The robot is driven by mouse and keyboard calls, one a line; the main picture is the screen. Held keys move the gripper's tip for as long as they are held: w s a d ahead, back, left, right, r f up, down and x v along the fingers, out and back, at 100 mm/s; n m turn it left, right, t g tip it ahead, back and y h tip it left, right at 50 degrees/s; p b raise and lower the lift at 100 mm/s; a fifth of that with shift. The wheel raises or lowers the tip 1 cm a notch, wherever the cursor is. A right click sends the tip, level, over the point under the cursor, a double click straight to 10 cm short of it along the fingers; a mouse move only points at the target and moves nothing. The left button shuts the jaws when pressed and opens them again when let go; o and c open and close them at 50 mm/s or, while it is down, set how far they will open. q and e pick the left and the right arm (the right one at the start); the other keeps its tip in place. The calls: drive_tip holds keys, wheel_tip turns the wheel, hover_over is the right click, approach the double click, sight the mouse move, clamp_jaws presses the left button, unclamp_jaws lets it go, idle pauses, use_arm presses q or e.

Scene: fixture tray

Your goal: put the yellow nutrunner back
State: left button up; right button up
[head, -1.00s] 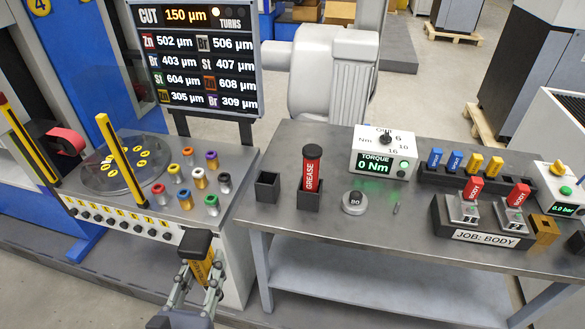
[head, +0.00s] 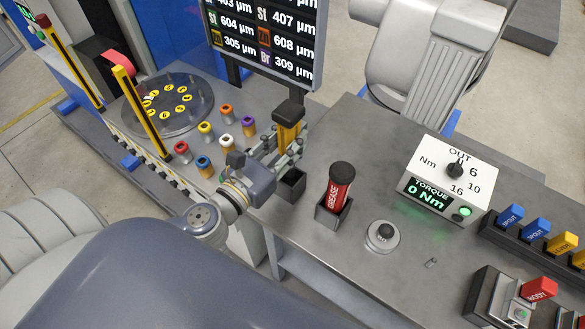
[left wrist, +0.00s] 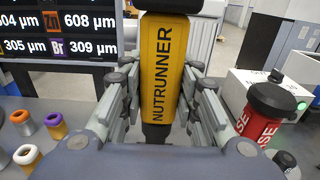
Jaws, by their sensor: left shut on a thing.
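The yellow nutrunner (head: 289,132) has a black cap and stands upright in my left gripper (head: 280,148). The gripper is shut on its yellow body. In the left wrist view the nutrunner (left wrist: 162,70) fills the middle, with its lettering facing the camera and the fingers of my left gripper (left wrist: 160,105) on both sides. An empty-looking black square holder (head: 291,184) stands on the grey bench, just below the nutrunner in the head view. The nutrunner's lower end is hidden behind the gripper, so I cannot tell its height over the bench. My right gripper is not in view.
A red grease tube (head: 339,187) stands in its own holder right beside the empty one. A round dial weight (head: 382,236) and the torque box (head: 450,180) are farther right. Several coloured-top cylinders (head: 227,112) stand on the left console, near my arm.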

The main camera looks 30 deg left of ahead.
use_arm(q)
wheel_tip(320, 180, down, 3)
drive_tip(key=shift+w+f+b, duration=0.1)
drive_tip(key=shift+w+b, duration=0.05)
drive_tip(key=shift+b, duration=0.25)
wheel_tip(320, 180, down, 4)
drive_tip(key=shift+r+b, duration=0.2)
drive_tip(key=shift+b, duration=0.55)
drive_tip(key=shift+f, duration=0.25)
drive_tip(key=o, duration=0.7)
drive_tip(key=shift+f, duration=0.25)
drive_tip(key=o, duration=0.5)
drive_tip(key=shift+c, duration=0.2)
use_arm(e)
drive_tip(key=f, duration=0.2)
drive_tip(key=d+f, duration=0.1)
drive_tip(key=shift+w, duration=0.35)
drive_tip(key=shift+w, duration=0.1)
